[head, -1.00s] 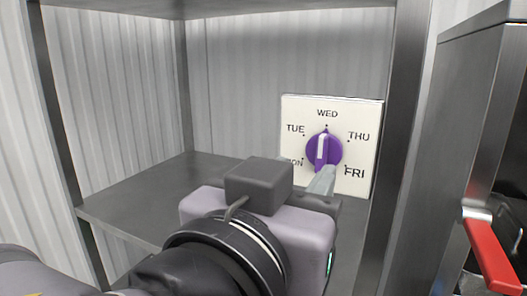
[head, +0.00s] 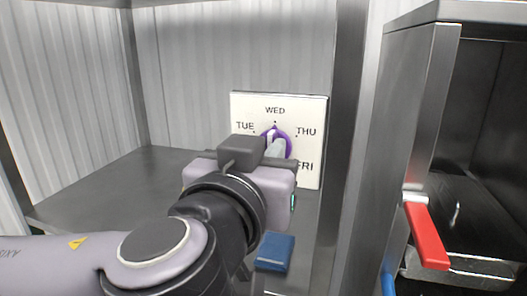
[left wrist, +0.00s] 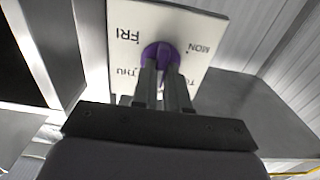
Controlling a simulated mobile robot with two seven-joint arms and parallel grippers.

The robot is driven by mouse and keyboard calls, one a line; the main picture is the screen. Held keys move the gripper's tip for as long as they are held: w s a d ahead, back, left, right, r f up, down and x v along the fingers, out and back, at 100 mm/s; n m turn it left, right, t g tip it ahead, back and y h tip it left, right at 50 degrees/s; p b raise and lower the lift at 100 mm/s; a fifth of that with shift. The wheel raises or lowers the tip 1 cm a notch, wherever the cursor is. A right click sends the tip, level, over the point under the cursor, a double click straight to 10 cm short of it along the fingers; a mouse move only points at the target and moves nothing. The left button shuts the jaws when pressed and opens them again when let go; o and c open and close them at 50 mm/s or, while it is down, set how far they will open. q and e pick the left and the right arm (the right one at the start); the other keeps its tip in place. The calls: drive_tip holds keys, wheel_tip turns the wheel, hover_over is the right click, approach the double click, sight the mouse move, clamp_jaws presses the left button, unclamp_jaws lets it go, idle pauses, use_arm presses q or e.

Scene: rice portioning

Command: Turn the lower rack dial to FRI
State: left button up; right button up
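The dial (head: 288,139) is a purple knob with a pale pointer mark on a white panel (head: 311,118), which stands upright at the back of the rack. The panel's visible labels are TUE, WED, THU and FRI. The mark points up, near WED. My left gripper (head: 276,149) is in front of the knob and hides its lower part and the MON label. In the left wrist view, the left fingertips (left wrist: 161,66) overlap the purple knob (left wrist: 160,50), slightly apart with the knob between them. Whether they press on it I cannot tell. My right gripper is not in view.
The grey rack shelf (head: 95,185) is bare left of the panel. A metal rack post (head: 344,130) stands close on the panel's right. A red handle (head: 426,236) sticks out of the metal unit at right. A blue object (head: 275,251) lies below my left wrist.

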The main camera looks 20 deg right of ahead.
use_arm(q)
clamp_jaws()
drive_tip(key=shift+s+d+f+m+b, duration=0.15)
drive_tip(key=shift+m+b, duration=0.2)
drive_tip(key=shift+m, duration=3.65)
drive_tip(key=shift+w+a+f+m+b, duration=0.1)
drive_tip(key=shift+m+b, duration=0.2)
drive_tip(key=shift+m, duration=3.7)
drive_tip(key=shift+s+d+f+m+b, duration=0.15)
drive_tip(key=shift+m+b, duration=0.2)
drive_tip(key=shift+m, duration=3.65)
drive_tip(key=o, duration=0.6)
unclamp_jaws()
